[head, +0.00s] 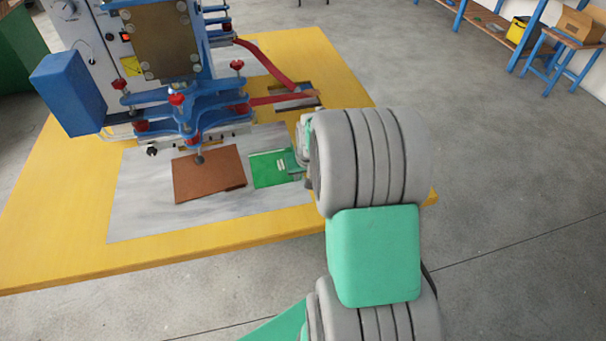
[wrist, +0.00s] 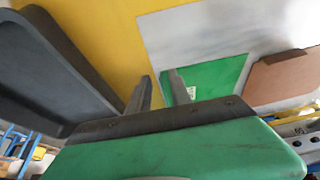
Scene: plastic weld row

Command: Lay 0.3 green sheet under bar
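The green sheet (head: 268,170) lies on the grey plate right of a brown sheet (head: 209,174), with small pale marks on it. In the wrist view the green sheet (wrist: 222,78) shows beyond the right finger. The machine's blue bar assembly (head: 185,122) stands just behind the two sheets, and its front reaches the brown sheet's back edge. My gripper (wrist: 161,82) has its two fingers apart, with a gap between them. In the head view my wrist hides most of it, at the green sheet's right edge. I cannot tell whether a finger touches the sheet.
The grey plate (head: 135,205) lies on the yellow table (head: 60,245). The machine, with a blue box (head: 67,92) and red knobs, fills the back. A red strap (head: 275,65) runs to a slot right of it. Blue benches stand far right.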

